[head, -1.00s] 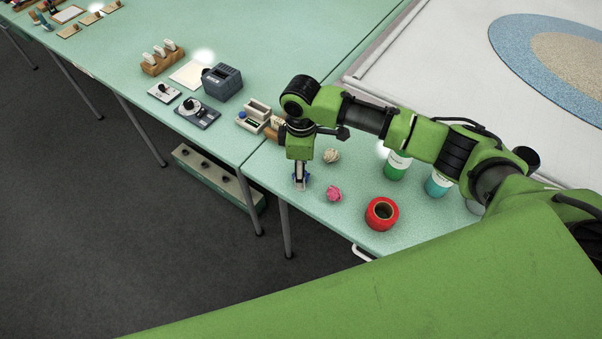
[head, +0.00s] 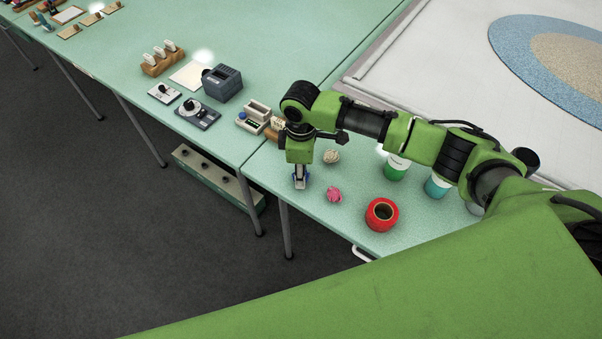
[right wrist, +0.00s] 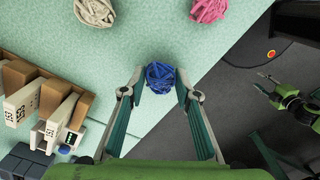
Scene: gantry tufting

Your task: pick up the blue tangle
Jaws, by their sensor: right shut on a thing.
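The blue tangle (right wrist: 160,77) is a small ball of wound strands. In the right wrist view it sits between the fingertips of my right gripper (right wrist: 161,88), which is shut on it with a finger touching each side. In the head view my right gripper (head: 300,182) points straight down at the near edge of the green table, and only a little blue shows at its tips. I cannot tell whether the tangle touches the table. A small green arm part shows at the right of the right wrist view; its jaw state is unclear.
A pink tangle (head: 334,194) and a cream tangle (head: 331,156) lie near the gripper. A red spool (head: 382,214), a green-labelled container (head: 396,169) and a teal one (head: 437,186) stand to the right. The table edge is close.

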